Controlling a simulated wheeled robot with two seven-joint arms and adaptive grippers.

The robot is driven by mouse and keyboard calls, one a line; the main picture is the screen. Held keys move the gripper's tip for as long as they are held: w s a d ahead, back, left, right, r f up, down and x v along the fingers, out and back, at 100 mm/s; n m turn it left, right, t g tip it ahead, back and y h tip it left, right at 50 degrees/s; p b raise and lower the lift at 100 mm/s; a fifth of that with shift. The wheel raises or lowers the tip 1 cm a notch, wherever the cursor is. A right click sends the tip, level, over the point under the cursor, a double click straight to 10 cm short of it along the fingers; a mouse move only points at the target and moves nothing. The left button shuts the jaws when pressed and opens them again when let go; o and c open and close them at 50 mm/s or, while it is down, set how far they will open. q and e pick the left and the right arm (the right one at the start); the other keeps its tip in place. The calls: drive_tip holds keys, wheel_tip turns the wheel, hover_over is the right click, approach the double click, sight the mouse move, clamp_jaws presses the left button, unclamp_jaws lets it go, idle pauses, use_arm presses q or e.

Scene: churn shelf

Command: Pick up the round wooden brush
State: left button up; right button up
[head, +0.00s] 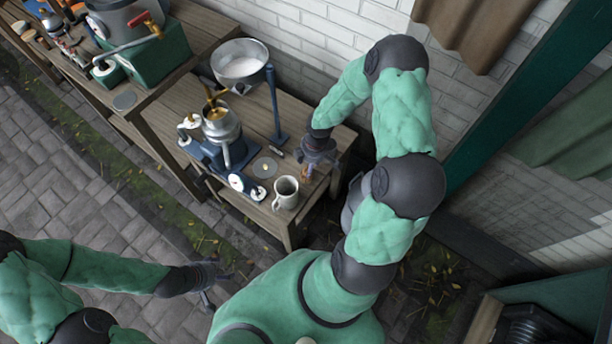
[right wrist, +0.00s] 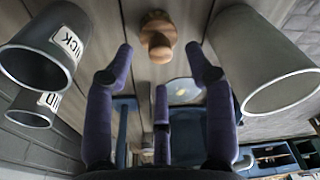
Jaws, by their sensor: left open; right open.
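The round wooden brush (right wrist: 158,38) is on the wooden table, with a round knob and a wider round part. In the right wrist view it lies just beyond and between the spread fingertips of my right gripper (right wrist: 160,62), which is open and empty. In the head view my right gripper (head: 314,158) points down over the right end of the table and mostly covers the brush; only a small orange-brown bit (head: 308,171) shows under it. My left gripper (head: 214,286) is open and empty, low over the paving, away from the table.
A grey mug (head: 286,191) stands close by at the table's front; a grey vessel (right wrist: 265,62) is right of the brush in the wrist view. Labelled grey cups (right wrist: 50,45) stand left. A blue machine (head: 222,130) and a bowl on a blue stand (head: 240,64) fill the table's left.

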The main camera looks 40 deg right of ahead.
drive_tip(key=shift+w+a+f+b, duration=0.1)
drive_tip(key=shift+f+b, duration=0.35)
drive_tip(key=shift+f, duration=0.45)
drive_tip(key=shift+w+a+f+b, duration=0.15)
drive_tip(key=shift+f+b, duration=0.3)
drive_tip(key=shift+f, duration=0.45)
drive_tip(key=shift+w+a+f+b, duration=0.1)
drive_tip(key=shift+f+b, duration=0.35)
drive_tip(key=shift+f, duration=0.45)
drive_tip(key=shift+r, duration=0.1)
drive_tip(key=shift+c, duration=0.3)
clamp_jaws()
